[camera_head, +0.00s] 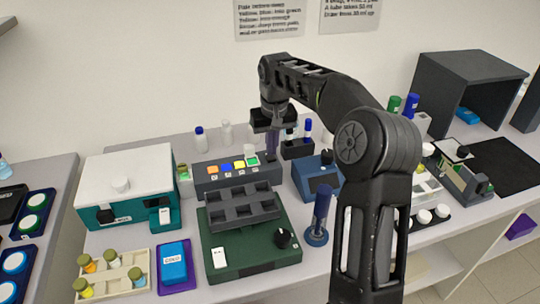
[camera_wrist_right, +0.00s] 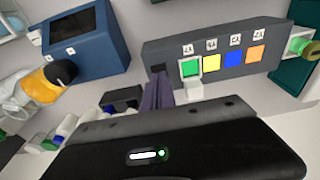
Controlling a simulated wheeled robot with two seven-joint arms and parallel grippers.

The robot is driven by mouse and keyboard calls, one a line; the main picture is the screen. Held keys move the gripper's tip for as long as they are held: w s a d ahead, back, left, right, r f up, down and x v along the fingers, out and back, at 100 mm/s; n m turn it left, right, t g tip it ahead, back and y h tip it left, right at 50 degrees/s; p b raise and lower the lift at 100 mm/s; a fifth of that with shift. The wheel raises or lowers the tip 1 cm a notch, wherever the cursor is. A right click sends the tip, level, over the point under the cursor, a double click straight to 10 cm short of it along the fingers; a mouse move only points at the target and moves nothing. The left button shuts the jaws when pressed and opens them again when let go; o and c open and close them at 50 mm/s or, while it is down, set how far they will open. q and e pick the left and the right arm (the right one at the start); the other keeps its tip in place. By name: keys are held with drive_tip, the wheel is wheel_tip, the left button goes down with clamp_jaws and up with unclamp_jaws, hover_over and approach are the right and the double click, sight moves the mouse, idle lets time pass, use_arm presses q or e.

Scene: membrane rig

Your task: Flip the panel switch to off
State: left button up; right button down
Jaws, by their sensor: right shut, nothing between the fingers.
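A dark grey panel (camera_head: 236,183) stands at the middle of the table, with orange, yellow, blue and green squares in a row on its sloped face. The panel also shows in the right wrist view (camera_wrist_right: 218,52). A small dark part, possibly the switch (camera_wrist_right: 158,69), sits at its end beyond the green square; its position cannot be read. A white frame borders the green square. My right gripper (camera_head: 271,147) points down at this end of the panel. Its fingers (camera_wrist_right: 156,96) are shut and empty, close to the dark part; contact cannot be told. My left gripper is out of view.
A teal box with a white lid (camera_head: 125,172) stands left of the panel. A green device (camera_head: 250,250) with a dark rack is in front. A blue box with a screen (camera_head: 318,177) and a dark tube holder (camera_head: 297,150) stand close on the right.

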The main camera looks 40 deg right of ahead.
sight(271, 159)
drive_tip(key=shift+f+b, duration=0.6)
drive_tip(key=shift+f, duration=0.3)
idle(0.8)
drive_tip(key=shift+r, duration=0.25)
wheel_tip(271, 159, up, 7)
drive_tip(key=p, duration=0.6)
drive_tip(key=shift+f, duration=0.15)
drive_tip(key=shift+f, duration=0.1)
